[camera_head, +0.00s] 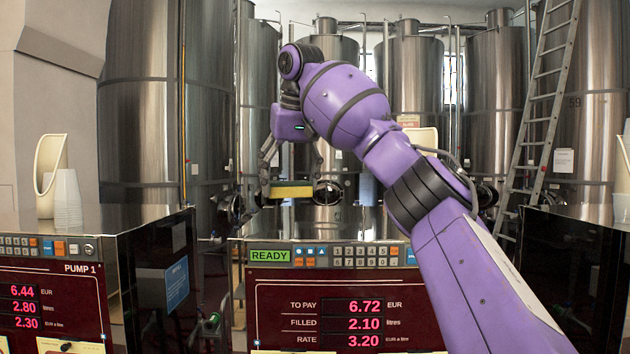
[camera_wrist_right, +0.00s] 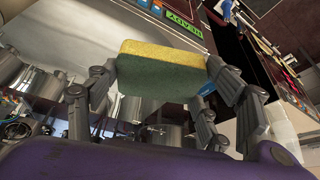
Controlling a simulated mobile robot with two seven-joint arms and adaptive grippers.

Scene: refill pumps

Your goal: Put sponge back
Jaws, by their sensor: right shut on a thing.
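The sponge (camera_head: 291,190) is yellow on one face and green on the other. My right gripper (camera_head: 292,180) is shut on it and holds it in the air just above the top of the middle pump (camera_head: 330,268) in the head view. A small blue thing (camera_wrist_right: 206,90) shows beside the right finger there. My left gripper is not in view.
Pump 1 (camera_head: 60,290) stands at the left with a stack of cups (camera_head: 66,200) and a cream scoop-shaped holder (camera_head: 46,165) on top. Another dark pump (camera_head: 575,260) stands at the right. Steel tanks (camera_head: 140,110) and a ladder (camera_head: 545,110) are behind.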

